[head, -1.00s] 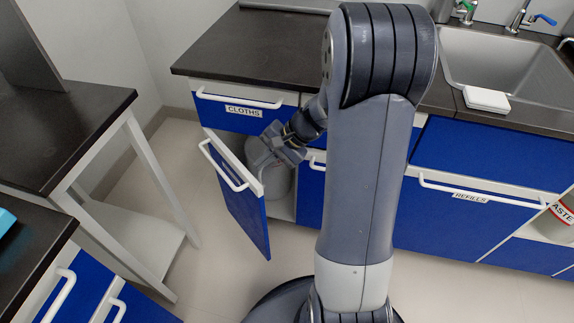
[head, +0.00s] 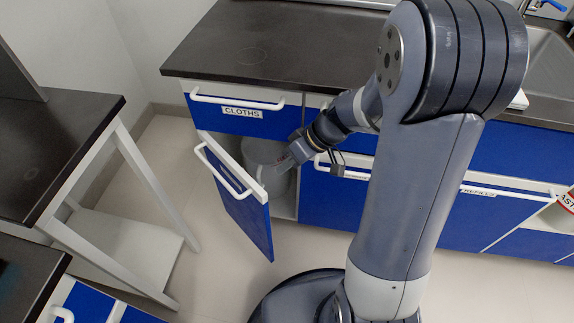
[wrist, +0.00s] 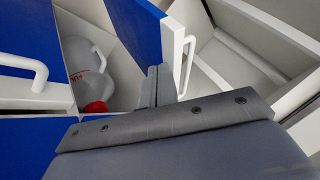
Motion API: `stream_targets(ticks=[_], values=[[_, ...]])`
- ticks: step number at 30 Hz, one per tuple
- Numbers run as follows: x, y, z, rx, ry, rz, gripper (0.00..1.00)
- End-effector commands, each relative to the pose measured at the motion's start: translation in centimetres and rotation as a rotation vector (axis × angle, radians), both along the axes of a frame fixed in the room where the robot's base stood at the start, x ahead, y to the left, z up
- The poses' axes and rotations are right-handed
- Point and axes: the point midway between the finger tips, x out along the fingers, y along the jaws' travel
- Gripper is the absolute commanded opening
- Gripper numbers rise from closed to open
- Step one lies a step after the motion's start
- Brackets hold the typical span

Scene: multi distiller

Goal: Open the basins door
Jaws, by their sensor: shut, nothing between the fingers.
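A blue cabinet door (head: 240,212) with a white handle (head: 226,172) stands swung partly open below the drawer marked CLOTHS. I see no label on this door, so I cannot tell whether it is the basins door. It also shows in the wrist view (wrist: 136,24), with its handle (wrist: 184,62) on the far side. My gripper (head: 275,176) is shut and empty, at the cabinet opening on the door's inner side. In the wrist view its fingertips (wrist: 156,84) are close beside the door's edge; I cannot tell whether they touch it.
A pale jug with a red cap (wrist: 95,106) stands inside the cabinet; its body (head: 264,152) shows in the head view. A white-framed table (head: 150,170) stands at left. The CLOTHS drawer (head: 270,122) is closed. Floor before the open door is clear.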

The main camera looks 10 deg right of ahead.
Motion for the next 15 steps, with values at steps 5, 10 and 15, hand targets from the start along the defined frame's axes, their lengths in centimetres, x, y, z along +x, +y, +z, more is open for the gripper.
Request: stream_targets(ticks=[5,10,15], values=[[0.1,2.2,-3.2,0.0,0.005,0.003,0.0],[0.3,3.7,-5.1,0.001,0.004,0.001,0.0],[0.4,4.4,-6.0,0.0,0.003,-0.002,0.0]])
